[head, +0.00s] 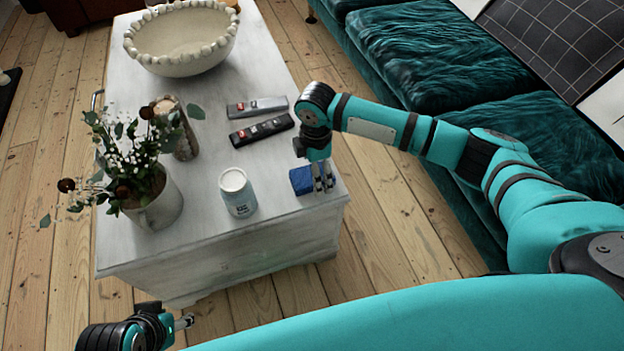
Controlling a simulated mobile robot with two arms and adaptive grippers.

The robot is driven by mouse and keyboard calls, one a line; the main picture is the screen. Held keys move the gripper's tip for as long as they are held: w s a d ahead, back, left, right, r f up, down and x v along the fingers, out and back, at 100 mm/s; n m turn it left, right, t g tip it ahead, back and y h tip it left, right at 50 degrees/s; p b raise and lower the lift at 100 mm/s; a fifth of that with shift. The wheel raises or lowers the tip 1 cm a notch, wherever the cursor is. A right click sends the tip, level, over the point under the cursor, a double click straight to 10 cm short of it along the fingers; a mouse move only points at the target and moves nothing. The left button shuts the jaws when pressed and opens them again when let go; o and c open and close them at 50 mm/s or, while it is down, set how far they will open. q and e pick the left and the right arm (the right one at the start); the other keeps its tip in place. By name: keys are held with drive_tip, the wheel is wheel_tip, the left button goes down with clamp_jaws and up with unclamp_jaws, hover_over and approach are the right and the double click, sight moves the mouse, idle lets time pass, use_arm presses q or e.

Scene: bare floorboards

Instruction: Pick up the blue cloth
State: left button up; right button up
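The blue cloth (301,181) is a small folded dark-blue piece near the front right corner of the whitewashed table (265,205). My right gripper (324,188), on the teal arm from the right, points down just right of the cloth. Its two fingers show a narrow gap, with nothing seen between them. The fingers overlap the cloth's right edge in the picture; I cannot tell if they touch it. My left gripper (186,321) is low at the bottom left, away from the table top. Its fingers are small and seen edge-on.
On the table are a white can (237,192), two remotes (261,130) (257,107), a flower pot (156,205), a wooden-looking cylinder (177,128) and a beaded bowl (184,42). A teal sofa (430,60) stands right; floorboards (375,235) lie between.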

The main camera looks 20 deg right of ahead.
drive_tip(key=shift+f, duration=0.8)
use_arm(q)
drive_tip(key=shift+w+d+t, duration=0.15)
drive_tip(key=shift+w+t, duration=0.15)
drive_tip(key=shift+w, duration=0.15)
use_arm(e)
drive_tip(key=shift+r, duration=0.1)
drive_tip(key=shift+c, duration=0.2)
drive_tip(key=c, duration=1.2)
drive_tip(key=shift+r, duration=0.15)
